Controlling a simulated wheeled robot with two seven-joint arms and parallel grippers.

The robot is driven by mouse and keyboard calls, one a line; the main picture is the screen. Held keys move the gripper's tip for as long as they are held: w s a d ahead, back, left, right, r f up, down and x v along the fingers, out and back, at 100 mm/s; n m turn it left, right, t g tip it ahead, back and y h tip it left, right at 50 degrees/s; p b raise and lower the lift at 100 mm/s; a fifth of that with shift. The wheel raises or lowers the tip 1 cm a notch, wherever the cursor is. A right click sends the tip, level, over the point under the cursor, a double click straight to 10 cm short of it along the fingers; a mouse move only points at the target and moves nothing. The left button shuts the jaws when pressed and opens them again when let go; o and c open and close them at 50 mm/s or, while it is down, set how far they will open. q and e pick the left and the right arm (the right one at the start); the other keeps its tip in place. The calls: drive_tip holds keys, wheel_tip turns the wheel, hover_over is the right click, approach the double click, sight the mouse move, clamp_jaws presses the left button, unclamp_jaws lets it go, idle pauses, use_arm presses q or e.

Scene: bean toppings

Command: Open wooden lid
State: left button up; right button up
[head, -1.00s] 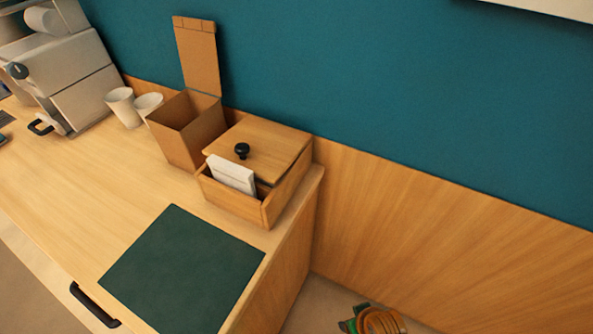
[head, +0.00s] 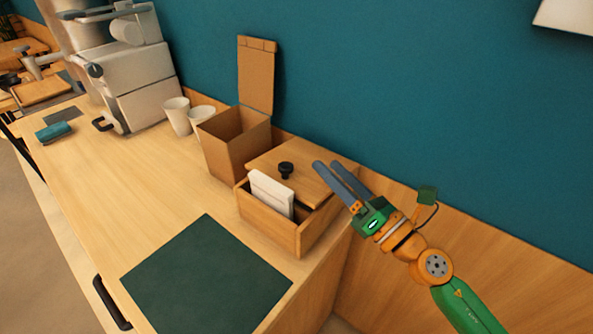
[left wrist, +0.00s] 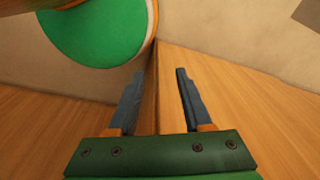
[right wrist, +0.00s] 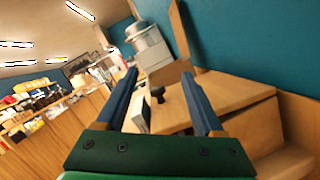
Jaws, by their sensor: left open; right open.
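The wooden lid (head: 301,172) lies on the back part of a wooden box (head: 270,218) at the counter's right end. A black knob (head: 286,169) stands on the lid. White packets (head: 271,193) stick up from the box's open front part. My right gripper (head: 334,171) is open and empty, just right of the lid. In the right wrist view, the knob (right wrist: 157,93) and the lid (right wrist: 205,97) show between and beyond the open fingers. My left gripper shows only in the left wrist view (left wrist: 155,88); it is open, with nothing held, in front of wooden panels.
A tall open cardboard-brown box (head: 235,139) with its flap raised stands left of the wooden box. White cups (head: 178,116) and a grey machine (head: 133,83) stand farther left. A dark green mat (head: 207,279) lies in front. The blue wall is close behind.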

sight(291, 170)
drive_tip(key=f+n+g, duration=0.1)
drive_tip(key=n, duration=0.1)
drive_tip(key=a+f+n+g, duration=0.1)
drive_tip(key=n+g, duration=0.1)
drive_tip(key=f+n+g, duration=0.1)
drive_tip(key=n, duration=0.2)
drive_tip(key=shift+s+a, duration=0.15)
drive_tip(key=shift+a, duration=0.1)
drive_tip(key=shift+w+a+n+g, duration=0.2)
drive_tip(key=shift+a+n+g, duration=0.1)
drive_tip(key=p+x, duration=0.1)
drive_tip(key=x, duration=0.5)
drive_tip(key=shift+a, duration=0.3)
drive_tip(key=shift+s+d, duration=0.1)
clamp_jaws()
